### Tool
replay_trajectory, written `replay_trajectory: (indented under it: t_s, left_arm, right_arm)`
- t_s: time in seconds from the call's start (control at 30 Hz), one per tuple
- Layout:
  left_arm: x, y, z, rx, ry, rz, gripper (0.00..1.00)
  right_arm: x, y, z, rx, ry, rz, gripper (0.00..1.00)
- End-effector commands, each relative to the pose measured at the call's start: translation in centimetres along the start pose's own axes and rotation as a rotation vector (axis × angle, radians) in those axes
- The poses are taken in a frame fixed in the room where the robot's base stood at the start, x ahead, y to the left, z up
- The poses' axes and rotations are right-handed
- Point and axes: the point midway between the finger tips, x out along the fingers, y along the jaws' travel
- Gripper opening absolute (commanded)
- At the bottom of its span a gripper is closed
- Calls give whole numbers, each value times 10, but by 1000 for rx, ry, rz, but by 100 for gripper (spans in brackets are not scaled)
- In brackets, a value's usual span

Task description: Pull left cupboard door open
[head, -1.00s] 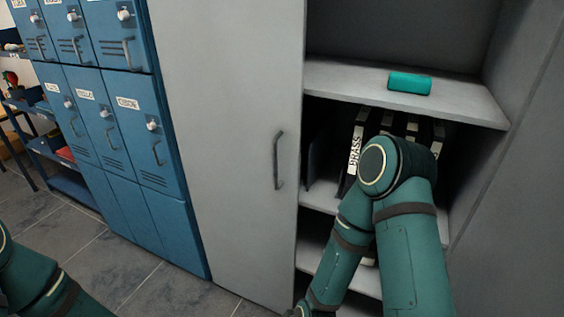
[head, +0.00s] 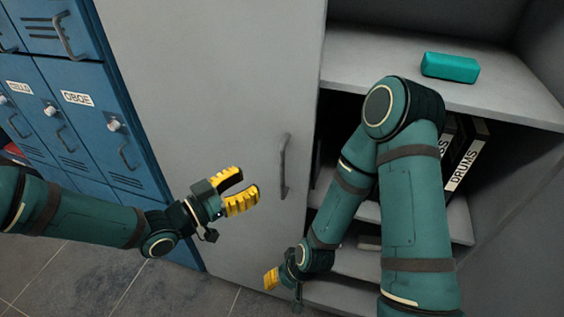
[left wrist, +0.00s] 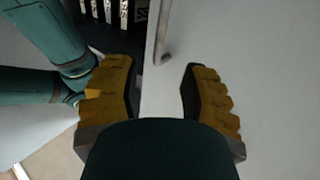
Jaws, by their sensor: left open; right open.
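The left cupboard door (head: 215,80) is a tall grey panel and stands shut in the head view. Its dark vertical bar handle (head: 284,165) is near the door's right edge. My left gripper (head: 245,190) is open and empty, a little left of and below the handle. In the left wrist view the handle (left wrist: 164,35) shows beyond the spread yellow fingers, above the gap between them. The fingers do not touch it. My right gripper (head: 271,279) is low by the door's bottom right edge, partly hidden; it is open and I see nothing held.
The right side of the cupboard is open, with a teal case (head: 450,68) on a shelf (head: 400,86) and labelled binders (head: 466,160) below. My right arm crosses in front of these shelves. Blue lockers (head: 75,110) stand at the left. Tiled floor (head: 100,280) lies below.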

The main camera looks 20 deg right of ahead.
Motion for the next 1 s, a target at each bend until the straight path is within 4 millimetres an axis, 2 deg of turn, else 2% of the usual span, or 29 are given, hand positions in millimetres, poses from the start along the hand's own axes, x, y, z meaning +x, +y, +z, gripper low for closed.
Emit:
replay_trajectory:
  t_s: [0.03,0.3,0.5,0.7,1.0]
  left_arm:
    - [11,1,0,1,1,5,43]
    - [64,1,1,0,-1,2,43]
    - [92,0,1,-1,-2,0,43]
    - [103,0,1,-2,-2,-2,43]
    - [104,-1,1,-1,-2,-2,43]
  right_arm:
    - [1,0,0,0,-1,0,47]
    - [2,1,1,-1,-2,0,47]
    - [2,1,1,-1,-2,0,47]
    - [2,1,1,-1,-2,0,47]
    - [2,1,1,-1,-2,0,47]
